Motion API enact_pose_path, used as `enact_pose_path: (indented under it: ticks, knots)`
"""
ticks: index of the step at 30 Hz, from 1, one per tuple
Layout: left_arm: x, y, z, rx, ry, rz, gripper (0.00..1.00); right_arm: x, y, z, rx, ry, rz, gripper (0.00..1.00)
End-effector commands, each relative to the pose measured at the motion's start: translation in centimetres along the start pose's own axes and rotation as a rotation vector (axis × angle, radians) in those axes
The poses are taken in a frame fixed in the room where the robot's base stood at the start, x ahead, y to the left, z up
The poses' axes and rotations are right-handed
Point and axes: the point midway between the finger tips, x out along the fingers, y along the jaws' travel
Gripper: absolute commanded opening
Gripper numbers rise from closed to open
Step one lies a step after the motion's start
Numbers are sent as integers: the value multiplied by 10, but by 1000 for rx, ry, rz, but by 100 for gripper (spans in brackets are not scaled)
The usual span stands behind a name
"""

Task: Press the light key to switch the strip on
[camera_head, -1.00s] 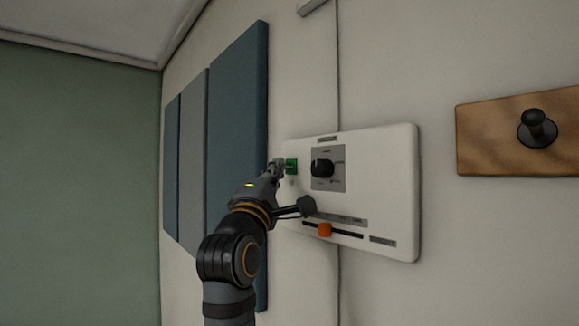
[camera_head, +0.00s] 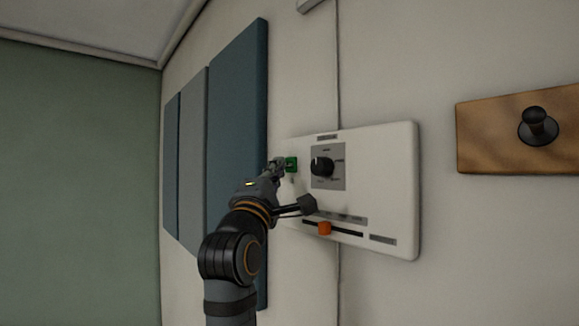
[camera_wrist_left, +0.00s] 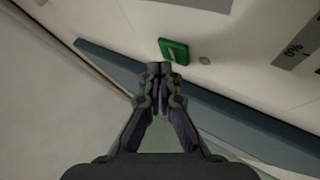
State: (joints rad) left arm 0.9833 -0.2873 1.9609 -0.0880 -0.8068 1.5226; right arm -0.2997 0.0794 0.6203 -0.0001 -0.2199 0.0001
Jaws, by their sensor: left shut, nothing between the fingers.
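The light key is a green key (camera_head: 291,163) at the left side of a white wall panel (camera_head: 390,190). In the left wrist view the green key (camera_wrist_left: 174,50) shows a pale bar in its middle and lies just beyond the fingertips. My left gripper (camera_head: 279,163) is shut and empty, with its tips close to the key. In the left wrist view my gripper (camera_wrist_left: 160,70) points at the panel just below the key; I cannot tell whether it touches. The strip above (camera_head: 310,4) is only partly in view and looks unlit. My right gripper is out of view.
The panel also bears a black rotary knob (camera_head: 322,167) and an orange slider (camera_head: 324,228). Blue and grey wall boards (camera_head: 237,130) stand left of the panel, close to my left arm. A wooden board with a black peg (camera_head: 538,127) is at the right.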

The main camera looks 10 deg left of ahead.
Motion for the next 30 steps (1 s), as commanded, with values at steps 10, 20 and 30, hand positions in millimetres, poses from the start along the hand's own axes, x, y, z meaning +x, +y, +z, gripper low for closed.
enact_pose_path:
  ticks: [10, 20, 30]
  knots:
    - [0, 0, 0, 0, 0, 0, 0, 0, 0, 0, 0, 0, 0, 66]
    - [6, -4, 5, 0, 0, 0, 0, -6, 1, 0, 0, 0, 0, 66]
    - [7, -5, 5, 0, 0, 0, 0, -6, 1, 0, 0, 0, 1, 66]
